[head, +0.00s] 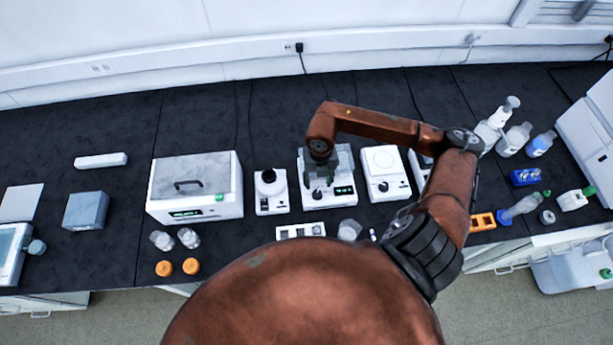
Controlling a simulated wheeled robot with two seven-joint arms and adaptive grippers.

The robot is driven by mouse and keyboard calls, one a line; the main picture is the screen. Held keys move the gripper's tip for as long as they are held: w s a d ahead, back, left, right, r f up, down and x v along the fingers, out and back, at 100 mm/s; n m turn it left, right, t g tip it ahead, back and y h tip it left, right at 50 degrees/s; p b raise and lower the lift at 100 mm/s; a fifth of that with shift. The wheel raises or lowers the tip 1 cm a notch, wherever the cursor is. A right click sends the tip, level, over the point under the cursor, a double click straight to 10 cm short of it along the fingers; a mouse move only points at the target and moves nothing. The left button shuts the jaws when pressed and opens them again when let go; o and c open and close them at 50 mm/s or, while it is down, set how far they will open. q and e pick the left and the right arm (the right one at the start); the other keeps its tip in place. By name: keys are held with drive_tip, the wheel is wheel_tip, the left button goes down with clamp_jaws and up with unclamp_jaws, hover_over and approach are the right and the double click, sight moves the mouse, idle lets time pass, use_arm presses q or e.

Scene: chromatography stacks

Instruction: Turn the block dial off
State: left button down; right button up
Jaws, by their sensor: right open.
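The block heater (345,202) is a white unit with a grey block (345,160) on top and a lit green display. Its dark dial (316,193) is on the front face, left of the display. My right gripper (319,178) points down over the front of this unit, just above the dial, and is open. It hides part of the grey block. I cannot tell whether a fingertip touches the dial. My left gripper is not in view.
A white unit with a dark round top (270,203) stands close on the left, and a white plate unit (384,188) close on the right. A larger white box with a handle (194,205) is further left. Bottles (514,140) stand at the right.

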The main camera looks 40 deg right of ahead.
sight(317, 193)
drive_tip(key=shift+w+f, duration=0.1)
drive_tip(key=shift+f, duration=0.3)
wheel_tip(317, 193, down, 6)
drive_tip(key=shift+r, duration=0.1)
drive_tip(key=shift+f, duration=0.5)
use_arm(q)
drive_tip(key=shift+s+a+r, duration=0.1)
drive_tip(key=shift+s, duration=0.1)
use_arm(e)
drive_tip(key=c, duration=0.6)
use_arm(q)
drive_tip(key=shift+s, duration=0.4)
use_arm(e)
clamp_jaws()
